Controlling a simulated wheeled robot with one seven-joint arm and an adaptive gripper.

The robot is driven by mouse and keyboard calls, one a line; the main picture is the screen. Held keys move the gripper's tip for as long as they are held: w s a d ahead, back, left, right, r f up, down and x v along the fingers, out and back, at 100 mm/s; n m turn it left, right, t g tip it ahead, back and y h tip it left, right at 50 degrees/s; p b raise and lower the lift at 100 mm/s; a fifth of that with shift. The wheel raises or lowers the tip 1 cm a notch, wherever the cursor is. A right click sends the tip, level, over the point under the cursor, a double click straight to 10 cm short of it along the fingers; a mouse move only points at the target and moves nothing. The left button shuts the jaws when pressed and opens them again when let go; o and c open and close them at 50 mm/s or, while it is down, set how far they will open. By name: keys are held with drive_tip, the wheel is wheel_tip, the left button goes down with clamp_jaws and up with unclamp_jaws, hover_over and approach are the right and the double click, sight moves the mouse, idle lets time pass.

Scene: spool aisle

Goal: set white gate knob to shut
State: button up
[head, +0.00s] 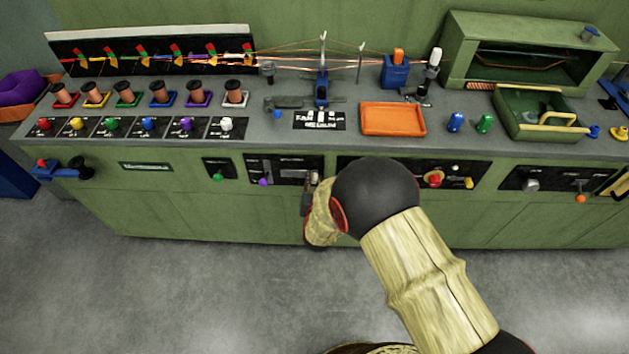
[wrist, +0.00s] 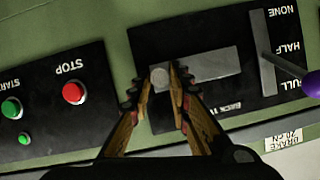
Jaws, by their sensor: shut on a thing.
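My gripper (wrist: 172,74) is at the front panel of the green bench, and its jaws are closed around a small round whitish knob (wrist: 160,78). This knob sits at one end of a grey slot plate (wrist: 212,63) on a black panel. In the head view my gripper (head: 309,197) is partly hidden by my own arm, low on the bench front. A separate white knob (head: 226,124) stands at the right end of the row of coloured knobs on the bench top. I cannot read which label marks the gate.
A purple-tipped lever (wrist: 289,92) beside the slot has NONE, HALF and FULL marks. A red stop button (wrist: 74,92) and green start button (wrist: 11,107) lie on the other side. An orange tray (head: 393,133) rests on the bench. The floor in front is clear.

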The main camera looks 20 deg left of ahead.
sight(304, 174)
clamp_jaws()
drive_tip(key=shift+a, duration=0.1)
drive_tip(key=shift+s+a, duration=0.2)
drive_tip(key=shift+a, duration=0.55)
drive_tip(key=shift+s+a, duration=0.2)
drive_tip(key=shift+a, duration=0.5)
drive_tip(key=o, duration=0.8)
unclamp_jaws()
drive_tip(key=shift+a, duration=0.1)
drive_tip(key=shift+o, duration=0.2)
